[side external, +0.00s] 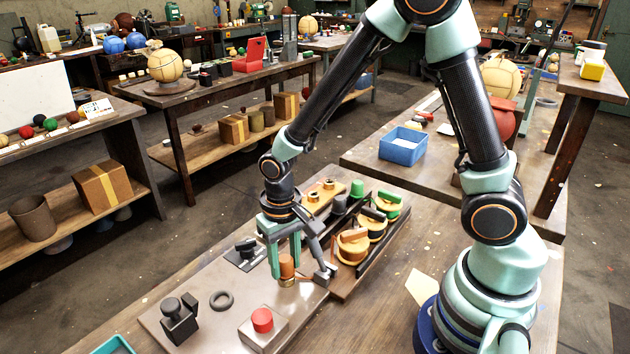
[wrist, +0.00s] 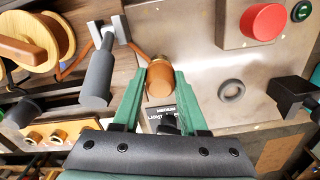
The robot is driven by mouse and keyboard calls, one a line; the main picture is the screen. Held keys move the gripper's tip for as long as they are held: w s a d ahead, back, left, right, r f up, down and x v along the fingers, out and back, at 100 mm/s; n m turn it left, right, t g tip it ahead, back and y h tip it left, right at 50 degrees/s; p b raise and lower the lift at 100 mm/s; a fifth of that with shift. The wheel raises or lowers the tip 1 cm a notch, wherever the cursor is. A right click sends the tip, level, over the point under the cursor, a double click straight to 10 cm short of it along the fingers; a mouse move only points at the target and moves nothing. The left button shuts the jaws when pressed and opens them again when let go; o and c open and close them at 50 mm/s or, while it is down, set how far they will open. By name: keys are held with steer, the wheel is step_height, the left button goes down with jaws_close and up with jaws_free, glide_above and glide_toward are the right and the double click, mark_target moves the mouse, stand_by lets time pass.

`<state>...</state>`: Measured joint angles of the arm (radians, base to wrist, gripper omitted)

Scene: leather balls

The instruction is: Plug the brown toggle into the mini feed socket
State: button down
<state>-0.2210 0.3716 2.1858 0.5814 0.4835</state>
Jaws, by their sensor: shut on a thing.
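The brown toggle (side external: 287,268), a small brown cylinder with a brass-coloured end, is upright between the green fingers of my gripper (side external: 286,262). In the wrist view the toggle (wrist: 160,82) sits between the fingertips (wrist: 159,88), brass end away from the palm. My gripper is shut on it, low over the grey metal plate; I cannot tell whether the brass end touches the plate. A black fitting on a small lettered plate (side external: 240,262) stands left of my gripper and is partly hidden in the wrist view (wrist: 168,122). I cannot tell for sure whether it is the mini feed socket.
A grey lever in a bracket (side external: 325,274) stands close right of my gripper. A red button on a box (side external: 262,321), a dark ring (side external: 221,301) and a black block (side external: 178,322) lie nearer. A rack of wooden spools (side external: 352,246) is to the right. Bare plate surrounds the ring.

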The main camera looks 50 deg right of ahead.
mark_target(285, 259)
steer(key=shift+c, duration=1.8)
jaws_free()
step_height(285, 259, up, 12)
steer(key=s+d+r+n+t, duration=0.3)
steer(key=s+d+r+t, duration=0.2)
steer(key=d+r, duration=0.2)
steer(key=shift+d+r+t, duration=0.25)
steer(key=shift+r+t, duration=0.05)
steer(key=shift+r, duration=0.6)
